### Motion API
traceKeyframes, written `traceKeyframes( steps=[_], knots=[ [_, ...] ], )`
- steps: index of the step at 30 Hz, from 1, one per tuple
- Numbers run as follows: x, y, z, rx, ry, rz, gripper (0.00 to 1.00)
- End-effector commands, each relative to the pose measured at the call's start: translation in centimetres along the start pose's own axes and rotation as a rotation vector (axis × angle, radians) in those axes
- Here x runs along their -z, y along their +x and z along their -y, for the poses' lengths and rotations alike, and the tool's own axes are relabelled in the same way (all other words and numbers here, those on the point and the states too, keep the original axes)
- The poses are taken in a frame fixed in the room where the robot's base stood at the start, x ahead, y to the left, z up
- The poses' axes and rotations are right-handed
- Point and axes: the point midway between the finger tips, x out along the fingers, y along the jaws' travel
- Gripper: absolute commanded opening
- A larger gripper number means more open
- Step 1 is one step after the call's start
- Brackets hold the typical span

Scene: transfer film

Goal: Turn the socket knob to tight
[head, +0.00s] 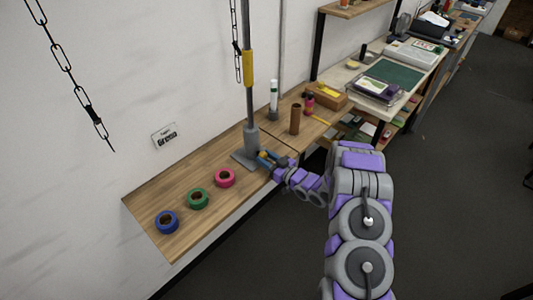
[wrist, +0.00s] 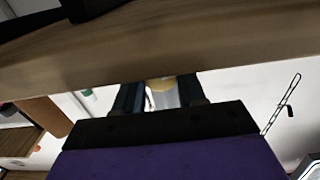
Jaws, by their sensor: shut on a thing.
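The grey socket (head: 252,138) stands on a flat base plate (head: 241,160) on the wooden shelf and holds an upright grey pole (head: 250,105) with a yellow sleeve (head: 248,68). My gripper (head: 264,159) is low at the right side of the socket, close above the shelf. It is shut on the socket knob, which the fingers largely hide in the head view. In the wrist view, the two dark fingers of my gripper (wrist: 158,95) stand either side of a pale grey and yellowish part. The knob's mark and turn angle cannot be read.
Blue (head: 167,222), green (head: 199,198) and pink (head: 225,177) tape rolls lie on the shelf's left part. A brown tube (head: 295,119) and a white bottle (head: 273,94) stand right of the pole. A chain (head: 67,70) hangs at upper left.

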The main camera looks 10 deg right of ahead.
Motion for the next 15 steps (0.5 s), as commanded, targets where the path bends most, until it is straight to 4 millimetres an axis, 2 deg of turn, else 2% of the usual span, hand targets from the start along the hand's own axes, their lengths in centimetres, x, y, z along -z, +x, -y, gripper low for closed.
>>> traceKeyframes(
  steps=[1, 7, 15],
  knots=[
    [0.65, -0.03, -0.16, -0.003, 0.038, -0.003, 0.09],
    [0.37, -0.05, -0.15, -0.003, 0.174, -0.004, 0.09],
    [0.22, 0.0, -0.2, -0.003, 0.204, -0.006, 0.09]
  ],
)
